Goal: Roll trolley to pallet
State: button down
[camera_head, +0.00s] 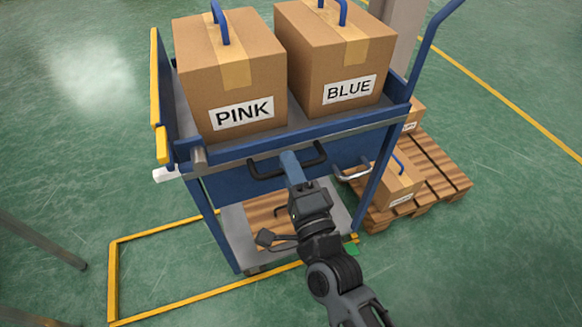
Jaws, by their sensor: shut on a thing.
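A blue trolley (230,187) with grey decks stands in the middle of the view. Its top deck carries a box labelled PINK (229,76) and a box labelled BLUE (335,58), each with a blue handle on top. My gripper (290,165) is at the dark handle (263,168) on the trolley's near side and is shut on it. The fingertips are small and partly hidden by the gripper body. A wooden pallet (428,172) lies on the floor to the right, close beside the trolley, partly hidden by it.
A box (398,183) and another behind it (414,114) sit on the pallet. A yellow floor outline (150,231) surrounds the trolley's near left. A post (403,35) stands behind.

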jog(key=shift+w+d, duration=0.1)
jog(key=shift+d, duration=0.25)
jog(key=c, duration=1.2)
grip_release()
jog(key=shift+a, duration=0.1)
jog(key=b+v, duration=0.1)
jog(key=v, duration=0.7)
